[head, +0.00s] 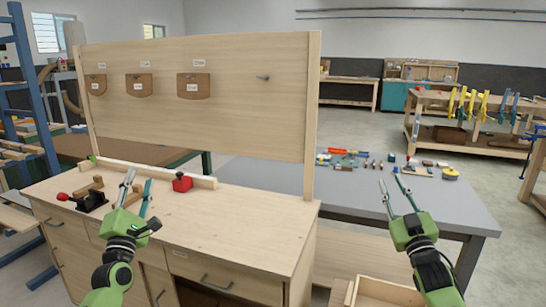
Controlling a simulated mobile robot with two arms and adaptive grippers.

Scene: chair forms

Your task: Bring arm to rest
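My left gripper (136,189) is raised in front of the wooden workbench (240,215), with its two fingers apart and nothing between them. My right gripper (394,188) is held up in front of the grey table (345,193), also with its fingers spread and empty. Both green arms come in from the bottom of the head view. I cannot tell the exact gap between the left fingers and the bench top.
A wooden back panel (215,110) with several labelled pockets rises behind the bench. Small tools lie on the grey table.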

